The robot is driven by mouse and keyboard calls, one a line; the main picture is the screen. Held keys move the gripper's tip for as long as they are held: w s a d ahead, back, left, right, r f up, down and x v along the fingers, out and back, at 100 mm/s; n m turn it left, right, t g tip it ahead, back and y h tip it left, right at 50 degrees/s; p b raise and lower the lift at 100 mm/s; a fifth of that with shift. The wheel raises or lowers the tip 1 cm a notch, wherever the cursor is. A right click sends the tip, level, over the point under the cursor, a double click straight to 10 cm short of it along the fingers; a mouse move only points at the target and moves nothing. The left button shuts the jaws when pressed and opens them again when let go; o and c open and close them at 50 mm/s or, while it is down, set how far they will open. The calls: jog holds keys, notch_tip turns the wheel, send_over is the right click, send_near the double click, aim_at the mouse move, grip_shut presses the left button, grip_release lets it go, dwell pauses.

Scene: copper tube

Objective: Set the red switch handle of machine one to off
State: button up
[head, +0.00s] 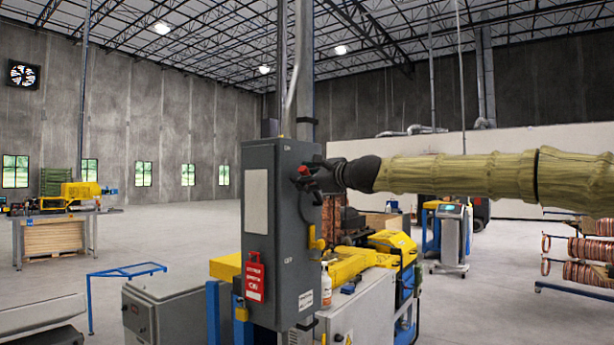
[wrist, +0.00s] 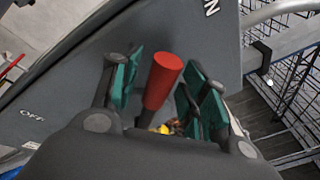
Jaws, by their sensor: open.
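The grey switch box (head: 285,215) of the machine stands at the middle of the head view. It has an ON mark at its top and an OFF mark lower down. The red switch handle (head: 304,170) is on the box's right side near the top, on the ON side. In the wrist view the red handle (wrist: 162,80) stands between the green finger pads of my gripper (wrist: 166,62). My gripper (head: 317,177) is open around the handle, with a gap visible on both sides. The handle's base is partly hidden by the gripper.
A red tag (head: 255,278) hangs on the box front. A spray bottle (head: 326,285) and yellow machine parts (head: 350,265) stand beside and behind the box. Copper coils on a rack (head: 590,248) are at the right. Open floor lies at the left.

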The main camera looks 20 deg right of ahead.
jog(key=shift+c, duration=0.2)
grip_shut()
jog(key=shift+w+f, duration=0.1)
